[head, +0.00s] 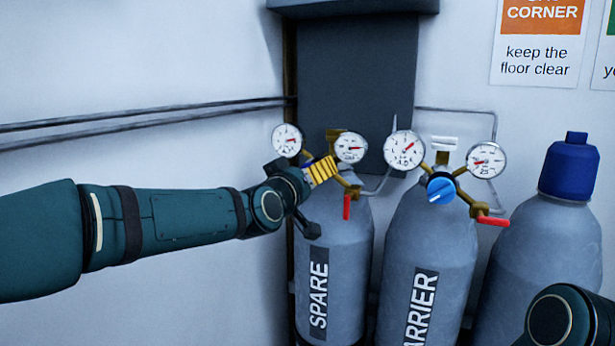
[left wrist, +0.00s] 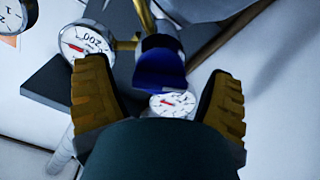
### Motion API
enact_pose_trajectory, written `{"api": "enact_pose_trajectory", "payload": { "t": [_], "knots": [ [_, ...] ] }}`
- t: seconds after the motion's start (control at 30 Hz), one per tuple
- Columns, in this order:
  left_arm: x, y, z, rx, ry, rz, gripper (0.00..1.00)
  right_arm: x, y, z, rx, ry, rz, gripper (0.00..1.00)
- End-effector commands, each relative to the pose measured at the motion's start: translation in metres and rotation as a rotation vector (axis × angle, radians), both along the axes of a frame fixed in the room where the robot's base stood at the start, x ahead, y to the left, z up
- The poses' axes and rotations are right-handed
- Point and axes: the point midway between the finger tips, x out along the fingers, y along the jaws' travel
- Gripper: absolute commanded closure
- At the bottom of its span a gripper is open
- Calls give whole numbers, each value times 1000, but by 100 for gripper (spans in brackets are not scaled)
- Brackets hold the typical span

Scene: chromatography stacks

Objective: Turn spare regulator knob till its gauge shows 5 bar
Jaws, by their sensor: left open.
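The spare cylinder (head: 335,235) is grey and labelled SPARE. Its regulator has a left gauge (head: 287,140) and a right gauge (head: 350,148), white with red needles; their values are too small to read surely. My left gripper (head: 324,171) is at the front of this regulator and hides its knob in the head view. In the left wrist view the blue knob (left wrist: 162,66) lies between the two spread yellow fingers, with a gap on each side. Two gauges show there too, one marked 200 (left wrist: 87,44) and one partly hidden lower down (left wrist: 172,102). My right gripper is out of view.
The carrier cylinder (head: 425,240) stands close on the right, with a blue knob (head: 440,190), two gauges and a red lever (head: 492,221). A blue-capped cylinder (head: 540,260) is farther right. A red lever (head: 347,206) hangs beside the spare regulator. Pipes (head: 150,118) run along the wall.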

Motion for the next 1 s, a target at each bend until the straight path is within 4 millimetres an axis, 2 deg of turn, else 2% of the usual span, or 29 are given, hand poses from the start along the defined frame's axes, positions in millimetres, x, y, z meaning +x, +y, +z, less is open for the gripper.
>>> {"api": "enact_pose_trajectory", "payload": {
  "t": [0.23, 0.7, 1.0],
  "knots": [
    [-14, 5, 1, 0, -1, 0, 17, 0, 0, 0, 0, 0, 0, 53],
    [-95, 33, 1, -1, -2, 0, 17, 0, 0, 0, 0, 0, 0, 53],
    [-113, 39, 0, 0, -1, 0, 17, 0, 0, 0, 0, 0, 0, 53]
  ]
}}
